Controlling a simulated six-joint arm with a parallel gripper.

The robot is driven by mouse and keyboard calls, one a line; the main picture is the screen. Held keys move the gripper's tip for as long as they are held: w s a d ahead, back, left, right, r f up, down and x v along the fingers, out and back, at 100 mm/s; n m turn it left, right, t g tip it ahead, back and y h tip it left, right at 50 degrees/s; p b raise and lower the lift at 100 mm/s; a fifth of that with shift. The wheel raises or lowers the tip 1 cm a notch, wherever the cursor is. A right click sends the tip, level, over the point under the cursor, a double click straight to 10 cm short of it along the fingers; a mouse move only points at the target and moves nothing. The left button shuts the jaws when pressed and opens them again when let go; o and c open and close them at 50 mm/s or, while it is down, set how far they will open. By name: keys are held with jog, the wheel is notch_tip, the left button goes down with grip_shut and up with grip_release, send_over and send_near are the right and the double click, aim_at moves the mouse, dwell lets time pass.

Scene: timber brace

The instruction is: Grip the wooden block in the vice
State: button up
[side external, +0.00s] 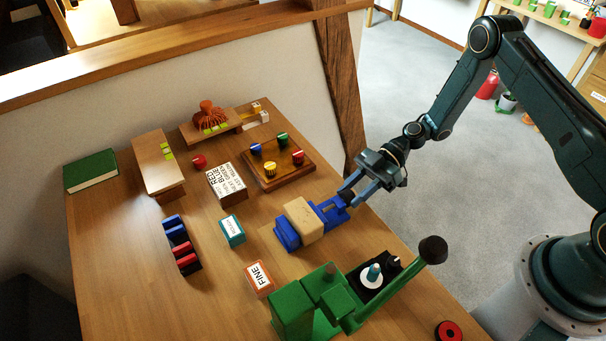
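The blue vice (287,235) stands on the wooden table, right of the middle. The pale wooden block (303,219) sits upright between its jaws; whether the jaws press on it cannot be told. A dark handle knob (346,198) is at the vice's right end. My gripper (348,197) is at this knob, coming from the upper right. Its two blue-grey fingers are apart, with the knob at or between their tips. Contact with the knob cannot be made out.
A green lever press (307,308) with a black ball-ended arm stands in front of the vice. A board with coloured knobs (278,167) lies behind it. A teal box (232,231), a FINE box (259,278) and a lettered block (227,184) are to the left. A timber post (341,85) rises behind.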

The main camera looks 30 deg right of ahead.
jog(key=shift+m, duration=0.3)
jog(key=shift+w+f+m+g+y, duration=0.1)
jog(key=shift+m+g+y, duration=0.05)
jog(key=shift+m+g, duration=0.65)
jog(key=shift+w+m+g+y, duration=0.15)
jog(key=shift+m+g, duration=0.45)
jog(key=shift+m, duration=0.3)
jog(key=o, duration=1)
jog(key=shift+s+n+t, duration=0.1)
jog(key=shift+n+t, duration=0.2)
jog(key=shift+n, duration=0.1)
jog(key=shift+s+n+t, duration=0.2)
jog(key=shift+n+t, duration=0.9)
jog(key=shift+n, duration=0.5)
jog(key=r+v, duration=0.1)
jog(key=v, duration=1.3)
jog(key=shift+a, duration=0.2)
